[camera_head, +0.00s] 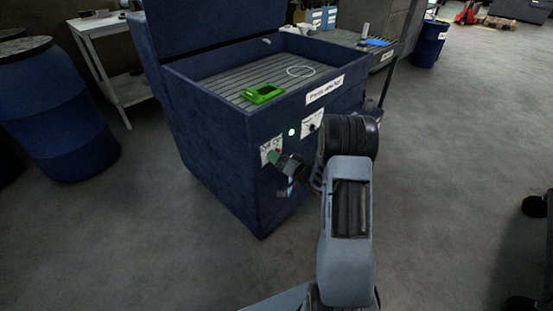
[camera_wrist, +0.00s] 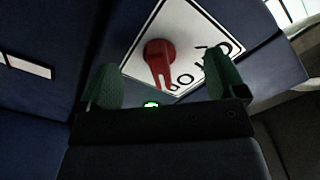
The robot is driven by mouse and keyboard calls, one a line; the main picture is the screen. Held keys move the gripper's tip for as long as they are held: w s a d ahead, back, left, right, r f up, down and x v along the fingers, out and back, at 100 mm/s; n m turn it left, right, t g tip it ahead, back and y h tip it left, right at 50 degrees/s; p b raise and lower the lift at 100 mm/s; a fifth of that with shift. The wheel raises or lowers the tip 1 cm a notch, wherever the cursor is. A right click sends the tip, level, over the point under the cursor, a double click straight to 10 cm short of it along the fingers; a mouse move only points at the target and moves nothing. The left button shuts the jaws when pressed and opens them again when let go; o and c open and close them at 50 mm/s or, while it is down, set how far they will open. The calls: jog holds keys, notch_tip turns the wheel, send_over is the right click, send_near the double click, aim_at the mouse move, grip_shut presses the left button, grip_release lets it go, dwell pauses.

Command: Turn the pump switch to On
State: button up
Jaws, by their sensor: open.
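The pump switch (camera_wrist: 158,52) is a red knob with a pointer arm, on a white label plate (camera_wrist: 197,22) in the wrist view. The plate's black lettering appears rotated and is partly covered by a finger, so I cannot tell which word the pointer marks. In the head view the plate (camera_head: 266,156) is on the front of the blue washer cabinet (camera_head: 222,160). My gripper (camera_wrist: 161,82) is open, its green fingers apart to the left and right of the switch. Contact cannot be made out. In the head view my gripper (camera_head: 276,158) is close to the plate and hides the switch.
A lit green lamp (camera_head: 292,133) and a second white plate (camera_head: 312,123) with a dark knob are right of the switch plate. A green part (camera_head: 262,93) lies in the cabinet's ribbed basin. A blue drum (camera_head: 58,115) stands left. The floor in front is clear.

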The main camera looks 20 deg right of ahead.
jog(key=v, duration=0.7)
jog(key=shift+p, duration=0.4)
